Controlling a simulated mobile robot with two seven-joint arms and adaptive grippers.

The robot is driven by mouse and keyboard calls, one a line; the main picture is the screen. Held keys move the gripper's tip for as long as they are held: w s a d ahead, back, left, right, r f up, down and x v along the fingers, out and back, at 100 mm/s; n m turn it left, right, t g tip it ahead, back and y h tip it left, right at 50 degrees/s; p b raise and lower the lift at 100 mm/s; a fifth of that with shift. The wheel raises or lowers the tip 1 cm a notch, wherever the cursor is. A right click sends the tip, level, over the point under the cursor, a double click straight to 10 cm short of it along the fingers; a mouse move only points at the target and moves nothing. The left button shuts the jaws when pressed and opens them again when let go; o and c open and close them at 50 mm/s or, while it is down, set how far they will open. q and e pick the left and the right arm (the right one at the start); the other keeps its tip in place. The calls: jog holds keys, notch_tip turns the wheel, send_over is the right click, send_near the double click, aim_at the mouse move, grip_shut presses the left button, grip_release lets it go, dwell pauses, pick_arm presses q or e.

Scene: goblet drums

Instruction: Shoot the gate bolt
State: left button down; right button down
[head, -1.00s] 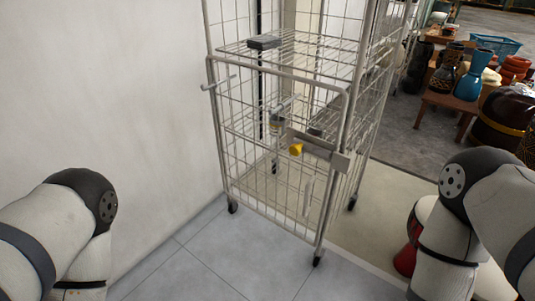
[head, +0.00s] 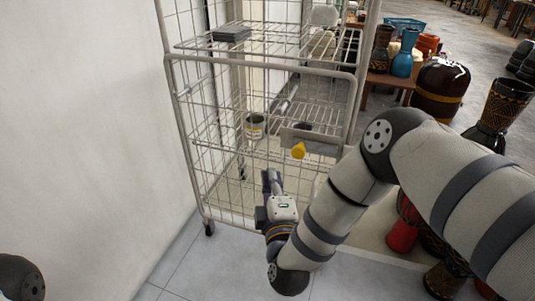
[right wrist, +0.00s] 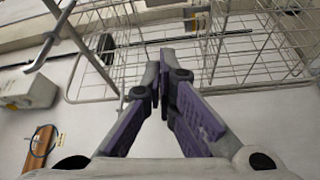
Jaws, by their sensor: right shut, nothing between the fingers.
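The gate (head: 262,65) is the wire front of a tall grey roll cage. The bolt's yellow knob (head: 299,151) stands out from a grey metal plate (head: 322,140) at the gate's right side. My right gripper (head: 271,178) is below and left of the knob, in front of the gate's lower wires, and apart from the knob. In the right wrist view its purple-padded fingers (right wrist: 164,72) are together with nothing between them. I cannot make out the knob in that view. My left gripper is out of view.
A dark flat object (head: 232,34) lies on the cage's upper shelf. A tin (head: 254,126) with a yellow label shows through the wires. A pale wall stands close on the left. Drums (head: 440,90) and a blue vase (head: 404,55) are at the right. Tiled floor lies in front.

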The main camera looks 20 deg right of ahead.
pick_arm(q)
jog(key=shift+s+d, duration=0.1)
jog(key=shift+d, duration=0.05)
pick_arm(e)
jog(key=shift+d+r, duration=0.15)
